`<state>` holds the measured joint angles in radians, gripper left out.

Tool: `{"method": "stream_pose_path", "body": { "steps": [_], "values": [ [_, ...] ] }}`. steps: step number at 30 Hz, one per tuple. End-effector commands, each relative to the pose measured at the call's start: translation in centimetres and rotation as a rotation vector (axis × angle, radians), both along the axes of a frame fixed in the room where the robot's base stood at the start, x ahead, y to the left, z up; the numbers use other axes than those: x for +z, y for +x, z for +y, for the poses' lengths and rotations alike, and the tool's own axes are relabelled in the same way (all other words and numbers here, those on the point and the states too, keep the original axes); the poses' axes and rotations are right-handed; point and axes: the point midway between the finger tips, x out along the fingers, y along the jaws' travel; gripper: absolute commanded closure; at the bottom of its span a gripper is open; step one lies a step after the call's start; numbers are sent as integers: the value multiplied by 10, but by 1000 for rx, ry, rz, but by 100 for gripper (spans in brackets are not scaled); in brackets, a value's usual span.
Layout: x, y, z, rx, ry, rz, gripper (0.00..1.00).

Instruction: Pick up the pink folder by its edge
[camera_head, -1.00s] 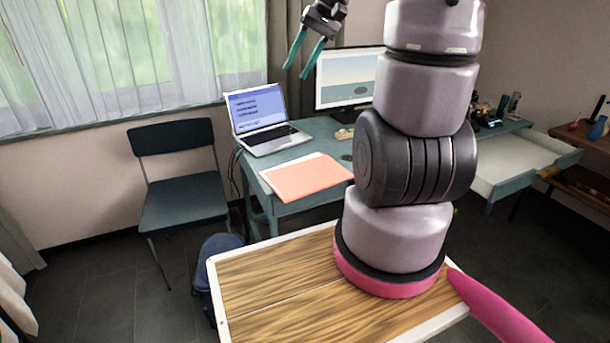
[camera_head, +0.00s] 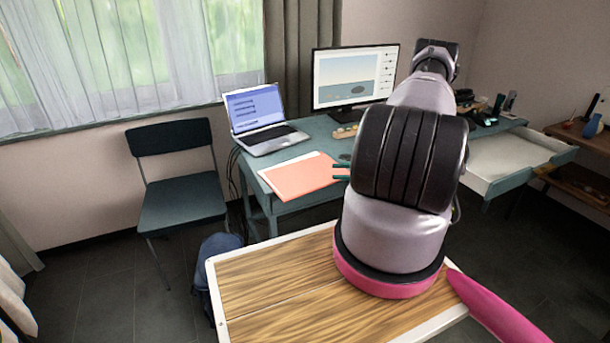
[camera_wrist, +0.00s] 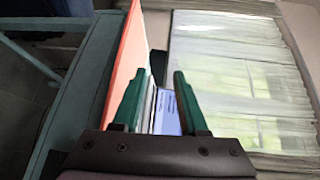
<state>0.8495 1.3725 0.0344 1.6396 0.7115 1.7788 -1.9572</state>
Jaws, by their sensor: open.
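The pink folder (camera_head: 300,177), salmon-coloured with a pale strip along its far edge, lies flat on the teal desk in front of the laptop. My gripper (camera_head: 341,172) is at the folder's right edge in the head view. Its green fingertips show there, and my arm hides the rest. In the wrist view my gripper (camera_wrist: 158,76) is open, its two green fingers apart. The folder (camera_wrist: 124,62) appears there steeply foreshortened, behind and beside the left finger. I cannot tell whether a finger touches it or whether its edge is between the fingers.
The open laptop (camera_head: 262,120) stands behind the folder, with a monitor (camera_head: 352,78) to its right. A small box of blocks (camera_head: 345,131) sits near the monitor. A dark chair (camera_head: 180,200) stands left of the desk (camera_head: 312,206). A wooden-topped table (camera_head: 270,280) is in front.

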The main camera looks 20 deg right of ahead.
Motion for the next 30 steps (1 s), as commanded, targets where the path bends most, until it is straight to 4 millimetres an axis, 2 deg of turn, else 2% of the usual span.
{"method": "stream_pose_path", "body": {
  "steps": [1,3,6,9,18,25,30],
  "values": [
    [-22,-8,-4,-44,24,-15,57],
    [-43,-14,-8,-95,42,-43,57],
    [-63,-21,-11,-146,57,-69,57],
    [-72,-24,-10,-171,62,-82,57],
    [-74,4,21,-175,63,-87,57],
    [-74,16,34,-175,62,-87,57],
    [-74,33,52,-173,62,-86,57]
  ]
}}
